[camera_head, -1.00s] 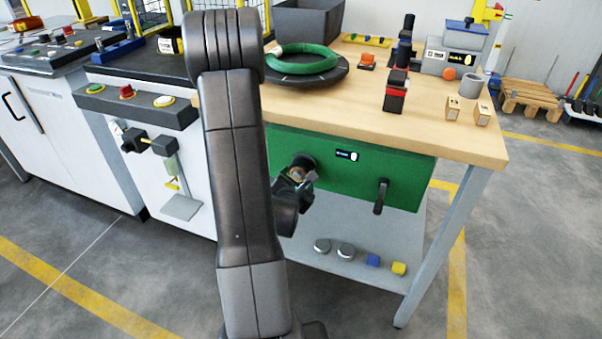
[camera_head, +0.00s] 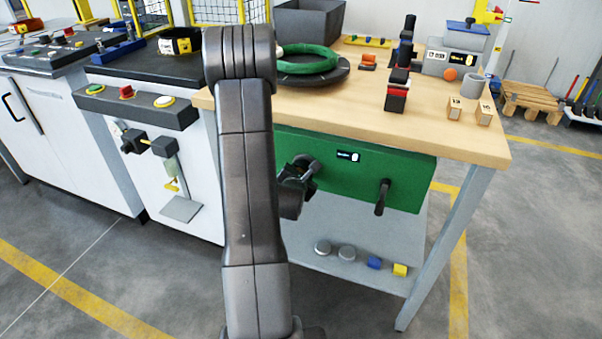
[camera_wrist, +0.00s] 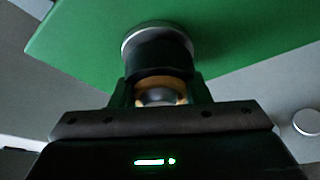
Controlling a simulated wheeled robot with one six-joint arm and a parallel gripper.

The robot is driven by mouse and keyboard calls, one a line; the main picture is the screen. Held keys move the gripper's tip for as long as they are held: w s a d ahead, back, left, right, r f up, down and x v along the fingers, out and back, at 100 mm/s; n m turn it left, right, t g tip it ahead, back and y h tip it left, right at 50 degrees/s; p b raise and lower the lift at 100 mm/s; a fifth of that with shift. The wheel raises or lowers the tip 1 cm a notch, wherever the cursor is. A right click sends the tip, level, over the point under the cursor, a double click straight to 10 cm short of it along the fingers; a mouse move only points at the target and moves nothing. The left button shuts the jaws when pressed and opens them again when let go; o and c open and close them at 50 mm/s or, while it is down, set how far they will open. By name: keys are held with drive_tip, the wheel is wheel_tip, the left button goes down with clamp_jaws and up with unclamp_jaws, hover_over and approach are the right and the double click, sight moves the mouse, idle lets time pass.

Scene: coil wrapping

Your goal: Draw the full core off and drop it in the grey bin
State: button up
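The core (camera_wrist: 158,80) shows in the wrist view as a tan ring at the end of a black cylinder, in front of a silver round flange on the green panel. My gripper (camera_wrist: 160,95) has one finger on each side of it, and both look to be against it. In the head view my gripper (camera_head: 299,172) is at the green panel (camera_head: 350,172) under the bench top, partly behind my arm, and the core is hidden there.
A green coil (camera_head: 310,58) lies on a dark round turntable on the bench top (camera_head: 440,125). A crank handle (camera_head: 382,197) sticks out of the panel to the right. Small discs and blocks lie on the lower shelf (camera_head: 375,280). A black-topped cabinet (camera_head: 150,70) stands left.

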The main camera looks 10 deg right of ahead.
drive_tip(key=c, duration=0.5)
drive_tip(key=s+a+b, duration=0.1)
drive_tip(key=s+a, duration=0.3)
drive_tip(key=s, duration=0.3)
drive_tip(key=shift+a+b, duration=0.3)
drive_tip(key=shift+a, duration=0.1)
idle(1.1)
drive_tip(key=shift+s, duration=0.1)
